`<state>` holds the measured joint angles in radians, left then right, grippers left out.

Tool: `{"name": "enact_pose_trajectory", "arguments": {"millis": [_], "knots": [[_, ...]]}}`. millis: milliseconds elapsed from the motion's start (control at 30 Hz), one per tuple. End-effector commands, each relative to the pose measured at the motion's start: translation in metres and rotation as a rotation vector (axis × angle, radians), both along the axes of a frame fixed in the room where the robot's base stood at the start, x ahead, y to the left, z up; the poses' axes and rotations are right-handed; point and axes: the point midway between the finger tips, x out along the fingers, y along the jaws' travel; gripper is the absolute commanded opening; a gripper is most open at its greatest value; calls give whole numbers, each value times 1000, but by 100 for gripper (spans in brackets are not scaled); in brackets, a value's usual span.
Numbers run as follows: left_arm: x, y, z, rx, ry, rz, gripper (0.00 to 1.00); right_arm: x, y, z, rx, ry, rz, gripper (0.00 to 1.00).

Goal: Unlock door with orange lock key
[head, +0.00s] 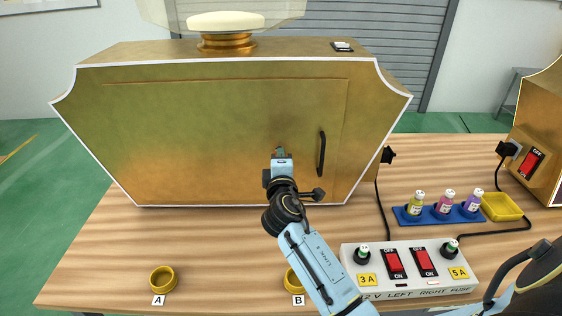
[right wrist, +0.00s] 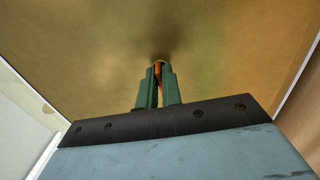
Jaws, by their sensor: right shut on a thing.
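The gold cabinet has a large front door (head: 200,130) with a black vertical handle (head: 321,155) near its right side. The door lies flush with the front and looks closed. My right gripper (head: 280,152) is against the door, left of the handle. In the right wrist view its green fingers (right wrist: 158,88) are shut on a thin orange piece, which looks like the orange key (right wrist: 158,70). The tip meets the door surface; the lock itself is hidden behind the fingers. My left gripper is not in view.
A white fuse box (head: 410,285) with red switches stands at the front right. A blue rack (head: 434,217) of small bottles and a yellow tray (head: 501,207) sit behind it. Gold rings stand at A (head: 163,279) and B (head: 291,281). Black cables cross the table's right side.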

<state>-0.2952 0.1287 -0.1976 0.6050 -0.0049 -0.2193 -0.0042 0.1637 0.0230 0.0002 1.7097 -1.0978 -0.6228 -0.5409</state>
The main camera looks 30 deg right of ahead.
Motion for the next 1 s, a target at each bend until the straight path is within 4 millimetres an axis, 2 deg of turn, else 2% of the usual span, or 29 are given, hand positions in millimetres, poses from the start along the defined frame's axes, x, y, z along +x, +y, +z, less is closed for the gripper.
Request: {"name": "enact_pose_trajectory", "arguments": {"millis": [500,533,600,700,1000], "knots": [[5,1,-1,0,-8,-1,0,0,0,0,19,-11,1,0],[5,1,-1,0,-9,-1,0,0,0,0,19,-11,1,8],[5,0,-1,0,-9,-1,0,0,0,0,19,-11,1,17],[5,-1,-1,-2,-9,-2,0,0,0,0,18,-11,0,27],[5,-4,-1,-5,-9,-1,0,-2,1,0,18,-11,1,27]]}}
